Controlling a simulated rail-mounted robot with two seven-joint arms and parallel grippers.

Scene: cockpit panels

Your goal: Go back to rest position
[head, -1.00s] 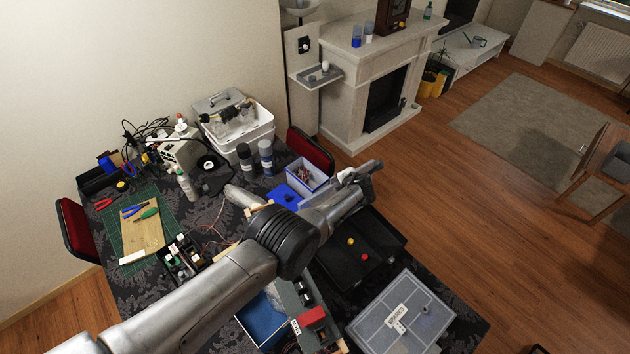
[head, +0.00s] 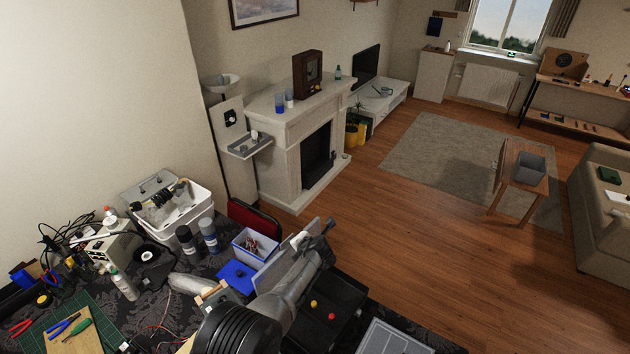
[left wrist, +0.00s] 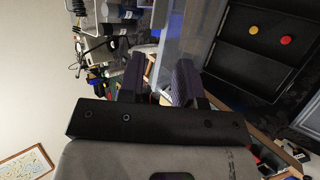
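My left arm rises from the bottom of the head view. Its gripper (head: 318,232) is above the table's far right side, near the black tray. In the left wrist view my left gripper's two dark fingers (left wrist: 159,82) stand apart, with a gap showing pale wood and table between them. A translucent grey panel (head: 272,268) shows beside the gripper in the head view, and a translucent panel (left wrist: 190,35) appears beyond the fingers in the wrist view. I cannot tell whether it touches the gripper. My right gripper is not in view.
The black tray (head: 345,325) holds a red and a yellow button. A blue-white box (head: 256,247), dark bottles (head: 208,236), a white bin (head: 190,215) and a cutting mat (head: 100,322) crowd the table. Open wooden floor (head: 400,240) lies to the right.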

